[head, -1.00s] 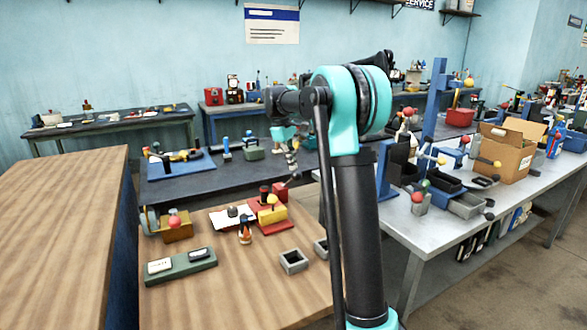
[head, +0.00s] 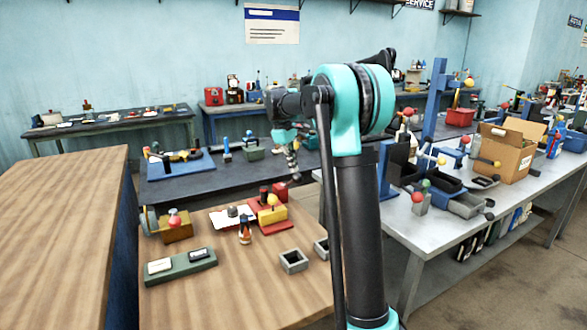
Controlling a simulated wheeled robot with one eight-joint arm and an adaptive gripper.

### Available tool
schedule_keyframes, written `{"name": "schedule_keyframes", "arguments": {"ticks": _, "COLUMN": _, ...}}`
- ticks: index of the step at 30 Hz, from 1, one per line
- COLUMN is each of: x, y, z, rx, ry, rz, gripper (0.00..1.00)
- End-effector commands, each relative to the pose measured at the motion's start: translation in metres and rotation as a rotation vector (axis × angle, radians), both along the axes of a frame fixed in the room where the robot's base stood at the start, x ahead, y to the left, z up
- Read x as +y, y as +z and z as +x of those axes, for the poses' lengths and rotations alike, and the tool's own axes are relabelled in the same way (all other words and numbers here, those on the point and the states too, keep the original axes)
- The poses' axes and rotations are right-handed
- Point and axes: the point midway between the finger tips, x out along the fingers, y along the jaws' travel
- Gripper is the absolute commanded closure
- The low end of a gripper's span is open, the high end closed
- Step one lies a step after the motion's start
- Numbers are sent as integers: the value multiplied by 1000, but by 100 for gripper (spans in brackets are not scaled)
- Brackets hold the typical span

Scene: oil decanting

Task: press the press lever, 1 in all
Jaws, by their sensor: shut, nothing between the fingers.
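I cannot tell for certain which of several ball-ended levers is the press lever. A tall blue press-like frame (head: 434,112) stands on the grey bench at the right, with ball-tipped levers near it. A yellow block with a ball knob (head: 271,214) sits on a red base on the wooden table. A brown-yellow box with a red ball (head: 175,226) stands at that table's left. My gripper (head: 294,180) is small and dark in the head view, pointing down behind and above the yellow block. It is shut and empty. Contact with anything cannot be made out.
A cardboard box (head: 507,153) stands on the right bench. My arm covers part of the middle. The wooden table's front is clear.

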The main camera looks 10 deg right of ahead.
Motion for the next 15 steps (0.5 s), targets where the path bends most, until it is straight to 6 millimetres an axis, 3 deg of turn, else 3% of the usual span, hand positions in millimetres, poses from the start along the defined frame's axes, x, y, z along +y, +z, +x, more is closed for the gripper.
{"name": "schedule_keyframes", "arguments": {"ticks": 15, "x": -2, "y": -4, "z": -4, "rx": 1, "ry": 0, "rz": -1, "gripper": 100}}
